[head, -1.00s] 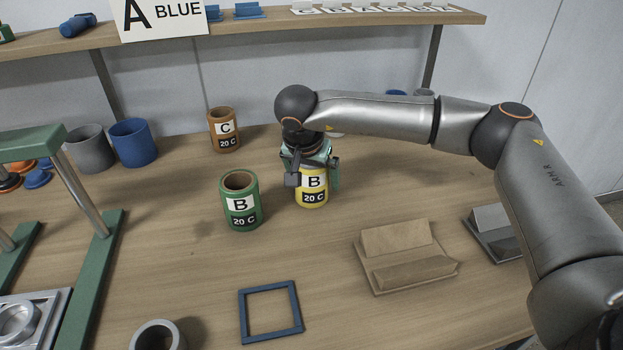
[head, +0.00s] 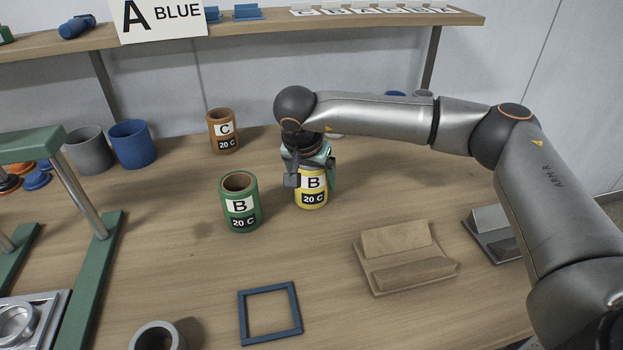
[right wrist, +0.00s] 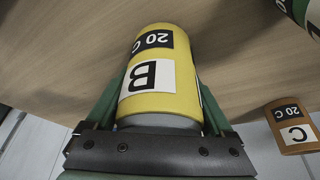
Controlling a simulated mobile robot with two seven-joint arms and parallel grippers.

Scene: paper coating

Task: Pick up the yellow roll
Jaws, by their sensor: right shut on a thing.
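The yellow roll (head: 311,190), labelled "B" and "20 C", stands upright on the table. My right gripper (head: 312,175) reaches down over it from above and is shut on its upper part. In the right wrist view the yellow roll (right wrist: 158,70) sits between the two green fingers (right wrist: 160,105), one on each side. Its base appears to be on the table; I see no clear gap. My left gripper is not in view.
A green roll (head: 240,202) stands close to the left of the yellow one. A brown roll (head: 223,131) is behind. A blue square frame (head: 270,341) and a brown angled stand (head: 405,281) lie in front. A shelf (head: 290,27) runs along the back.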

